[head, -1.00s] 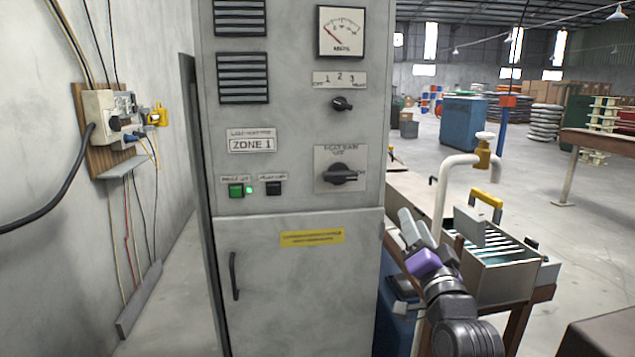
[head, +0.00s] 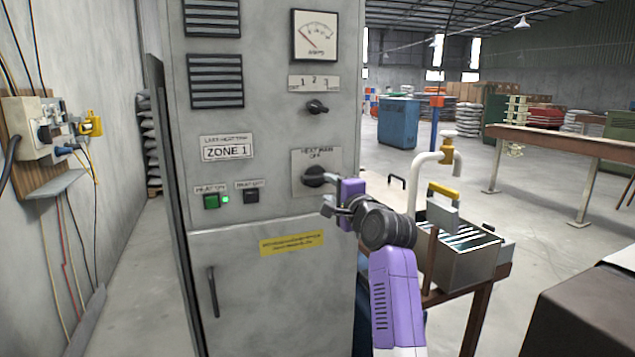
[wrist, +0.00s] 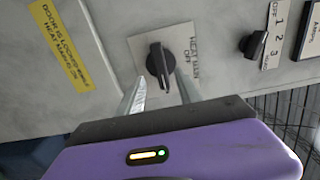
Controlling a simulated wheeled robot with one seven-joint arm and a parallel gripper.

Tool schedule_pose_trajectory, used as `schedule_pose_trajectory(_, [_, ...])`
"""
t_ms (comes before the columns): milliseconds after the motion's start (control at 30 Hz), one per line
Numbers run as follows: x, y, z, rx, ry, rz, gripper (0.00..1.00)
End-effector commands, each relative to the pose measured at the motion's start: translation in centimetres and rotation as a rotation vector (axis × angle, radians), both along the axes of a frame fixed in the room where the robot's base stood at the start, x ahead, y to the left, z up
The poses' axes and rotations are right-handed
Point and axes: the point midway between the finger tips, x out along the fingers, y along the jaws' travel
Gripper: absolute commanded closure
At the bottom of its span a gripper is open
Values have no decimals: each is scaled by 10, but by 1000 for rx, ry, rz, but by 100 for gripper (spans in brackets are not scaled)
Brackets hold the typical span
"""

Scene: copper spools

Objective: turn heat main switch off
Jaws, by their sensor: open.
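The heat main switch is a black rotary knob (head: 316,176) on a light label plate at the right of the grey cabinet front. It also shows in the wrist view (wrist: 159,66), on its plate marked "HEAT MAIN" and "OFF". My gripper (head: 328,205) is beside the knob's lower right in the head view. In the wrist view its two fingers (wrist: 160,92) are open and point at the knob, one on each side. I cannot tell whether either finger touches it. My gripper hides part of the plate in the head view.
A smaller selector knob (head: 317,107) marked 1 2 3 sits above. A metal bath (head: 462,262) stands on a bench right of the cabinet.

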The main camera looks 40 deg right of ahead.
Motion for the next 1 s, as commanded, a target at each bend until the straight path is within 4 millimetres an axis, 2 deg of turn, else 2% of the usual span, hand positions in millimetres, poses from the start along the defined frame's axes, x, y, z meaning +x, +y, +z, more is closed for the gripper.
schedule_pose_trajectory(500, [61,-18,1,-2,-1,0,58])
schedule_pose_trajectory(700, [69,-20,1,-3,-2,-1,58])
schedule_pose_trajectory(967, [70,-20,1,-4,-2,-1,58])
schedule_pose_trajectory(1000, [70,-20,1,-4,-2,-1,62])
